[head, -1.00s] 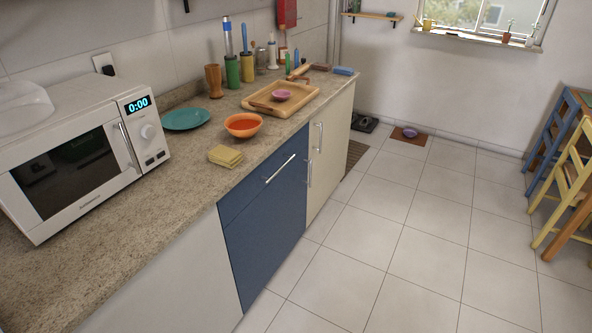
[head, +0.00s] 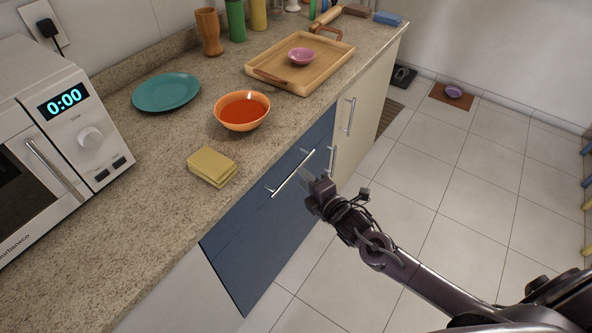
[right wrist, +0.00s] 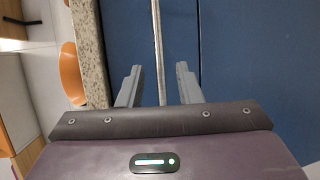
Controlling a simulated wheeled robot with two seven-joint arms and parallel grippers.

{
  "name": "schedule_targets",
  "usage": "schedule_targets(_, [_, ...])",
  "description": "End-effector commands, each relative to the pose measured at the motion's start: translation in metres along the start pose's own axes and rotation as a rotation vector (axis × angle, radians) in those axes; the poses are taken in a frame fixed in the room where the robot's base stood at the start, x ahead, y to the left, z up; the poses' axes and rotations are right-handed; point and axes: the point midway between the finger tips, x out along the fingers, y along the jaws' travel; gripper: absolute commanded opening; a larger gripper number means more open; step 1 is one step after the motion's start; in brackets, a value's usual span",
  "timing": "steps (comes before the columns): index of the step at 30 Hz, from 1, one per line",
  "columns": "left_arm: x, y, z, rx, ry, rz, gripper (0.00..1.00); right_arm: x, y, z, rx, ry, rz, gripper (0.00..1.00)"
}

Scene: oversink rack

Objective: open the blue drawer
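The blue drawer (head: 252,210) is the upper front of the blue cabinet under the counter, and it looks closed. Its silver bar handle (head: 291,174) runs along its upper part. My right gripper (head: 307,176) is at the far end of this handle. In the right wrist view my right gripper (right wrist: 159,84) is open, with the handle (right wrist: 158,40) running between its two grey fingers and a gap on each side. The blue front (right wrist: 250,60) fills the area behind it. My left gripper is not in view.
An orange bowl (head: 242,111), yellow sponges (head: 211,167), a teal plate (head: 166,92) and a wooden tray (head: 325,62) sit on the counter (head: 150,190) above the drawer. A microwave (head: 60,130) stands at left. The tiled floor (head: 440,180) before the cabinets is clear.

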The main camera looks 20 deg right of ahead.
Motion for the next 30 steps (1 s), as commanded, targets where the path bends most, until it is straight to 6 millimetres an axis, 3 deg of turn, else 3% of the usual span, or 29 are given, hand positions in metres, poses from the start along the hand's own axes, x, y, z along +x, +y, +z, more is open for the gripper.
schedule_targets(3, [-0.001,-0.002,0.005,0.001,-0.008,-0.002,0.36,0.022,0.002,0.001,0.002,-0.003,0.002,0.32])
schedule_targets(9, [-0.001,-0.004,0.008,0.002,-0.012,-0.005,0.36,0.046,0.000,0.001,0.002,-0.002,0.000,0.32])
schedule_targets(20, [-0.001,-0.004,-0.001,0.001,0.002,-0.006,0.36,0.052,-0.001,0.000,0.002,-0.001,-0.001,0.32])
schedule_targets(27, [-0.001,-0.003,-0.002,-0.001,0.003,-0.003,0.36,0.052,-0.001,0.001,0.003,-0.001,-0.001,0.02])
schedule_targets(30, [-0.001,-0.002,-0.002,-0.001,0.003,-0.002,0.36,0.052,-0.001,0.001,0.003,-0.002,-0.002,0.00])
